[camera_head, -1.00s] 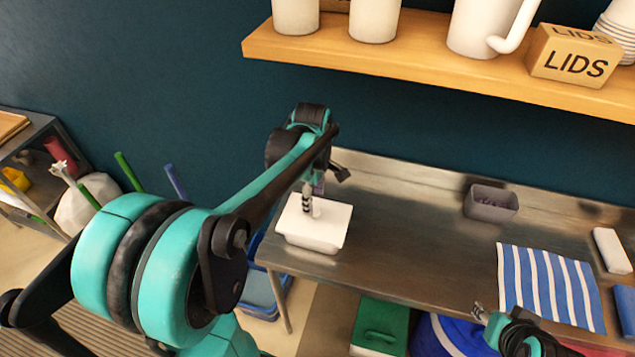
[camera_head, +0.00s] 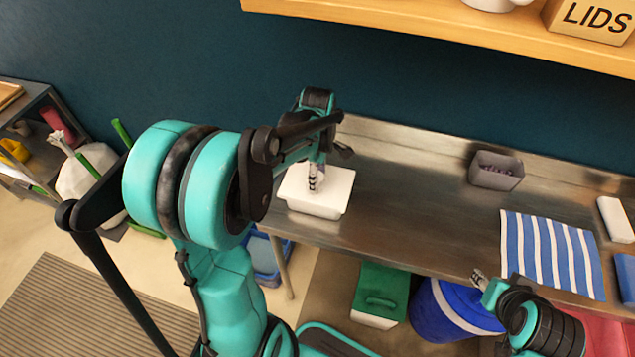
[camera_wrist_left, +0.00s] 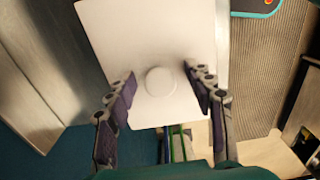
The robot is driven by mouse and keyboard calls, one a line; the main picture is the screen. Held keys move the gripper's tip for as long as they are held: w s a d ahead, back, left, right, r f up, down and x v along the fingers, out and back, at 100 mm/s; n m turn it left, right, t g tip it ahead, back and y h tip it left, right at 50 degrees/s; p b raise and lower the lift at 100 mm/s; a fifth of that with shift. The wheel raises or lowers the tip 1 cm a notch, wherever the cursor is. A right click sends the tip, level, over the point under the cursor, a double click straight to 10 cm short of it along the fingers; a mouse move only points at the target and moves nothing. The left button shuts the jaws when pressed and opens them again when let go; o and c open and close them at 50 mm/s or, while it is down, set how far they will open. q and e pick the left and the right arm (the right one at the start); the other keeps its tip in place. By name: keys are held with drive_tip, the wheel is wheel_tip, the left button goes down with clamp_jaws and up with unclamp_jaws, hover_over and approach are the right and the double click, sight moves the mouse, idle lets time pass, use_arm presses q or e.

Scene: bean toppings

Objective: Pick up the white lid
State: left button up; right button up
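In the head view the lid (camera_head: 335,184) lies on a white container (camera_head: 318,211) at the left end of the metal counter. My left gripper (camera_head: 313,186) points down over the lid; its fingertips (camera_wrist_left: 160,80) stand apart on either side of the knob, with gaps visible. Whether the tips touch the lid is unclear. My right gripper (camera_head: 479,280) is near the counter's front edge at lower right; its fingers are too small to read.
A grey bin with dark contents (camera_head: 499,181) stands towards the back of the metal counter (camera_head: 420,210). A blue-and-white striped cloth (camera_head: 545,250) and a white block (camera_head: 615,219) lie at the right. A wooden shelf (camera_head: 420,20) overhangs the back. The counter's middle is clear.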

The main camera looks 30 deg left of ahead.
use_arm(q)
clamp_jaws()
drive_tip(key=shift+r, duration=0.1)
